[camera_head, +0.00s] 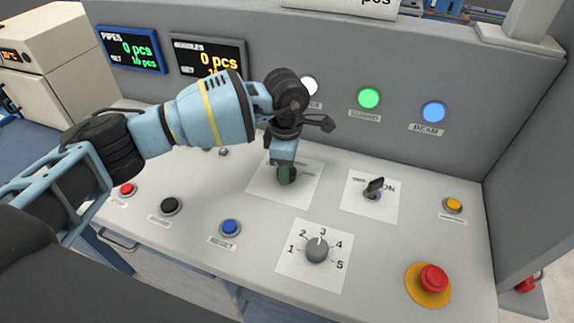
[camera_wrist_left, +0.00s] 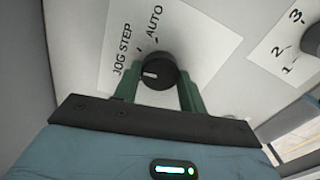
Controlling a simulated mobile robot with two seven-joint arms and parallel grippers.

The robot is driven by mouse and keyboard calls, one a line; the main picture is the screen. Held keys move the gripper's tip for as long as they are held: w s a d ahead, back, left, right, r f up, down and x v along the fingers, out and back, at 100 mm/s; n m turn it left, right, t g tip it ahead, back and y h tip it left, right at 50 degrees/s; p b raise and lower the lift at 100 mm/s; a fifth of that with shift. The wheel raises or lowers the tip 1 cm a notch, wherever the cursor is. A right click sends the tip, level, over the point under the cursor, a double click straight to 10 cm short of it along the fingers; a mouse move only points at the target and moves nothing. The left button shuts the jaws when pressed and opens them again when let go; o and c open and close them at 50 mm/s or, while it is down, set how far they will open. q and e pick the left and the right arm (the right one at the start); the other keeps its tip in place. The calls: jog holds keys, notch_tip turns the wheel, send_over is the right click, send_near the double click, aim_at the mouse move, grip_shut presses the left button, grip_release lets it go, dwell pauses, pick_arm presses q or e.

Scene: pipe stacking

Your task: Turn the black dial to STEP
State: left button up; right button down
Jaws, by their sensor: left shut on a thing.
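The black dial (camera_wrist_left: 157,70) sits on a white label plate (camera_wrist_left: 195,40) printed JOG, STEP and AUTO. The white mark on the dial points left in the wrist view, toward the JOG end of the lettering. My left gripper (camera_head: 287,174) reaches down onto this plate (camera_head: 262,190) in the head view and hides the dial there. In the left wrist view its green fingers (camera_wrist_left: 157,90) stand on either side of the dial, shut on it. My right gripper is not in view.
A numbered knob (camera_head: 317,248) is in front, and a key switch (camera_head: 374,188) stands to the right. A blue button (camera_head: 230,228), a black button (camera_head: 170,206) and a red emergency stop (camera_head: 434,278) are also on the panel. Lit lamps, one green (camera_head: 368,98), line the wall behind.

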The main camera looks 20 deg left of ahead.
pick_arm(q)
jog(key=m+b, duration=0.1)
jog(key=m, duration=0.4)
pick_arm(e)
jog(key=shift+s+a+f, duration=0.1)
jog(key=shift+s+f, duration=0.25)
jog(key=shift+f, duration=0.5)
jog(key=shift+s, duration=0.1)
pick_arm(q)
jog(key=o, duration=0.9)
jog(key=shift+o, duration=0.4)
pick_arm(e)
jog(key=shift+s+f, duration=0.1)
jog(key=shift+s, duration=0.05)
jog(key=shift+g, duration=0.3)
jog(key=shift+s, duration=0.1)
pick_arm(q)
notch_tip(320, 180, up, 7)
jog(key=shift+f+b, duration=0.15)
jog(key=shift+b, duration=0.15)
jog(key=shift+r, duration=0.6)
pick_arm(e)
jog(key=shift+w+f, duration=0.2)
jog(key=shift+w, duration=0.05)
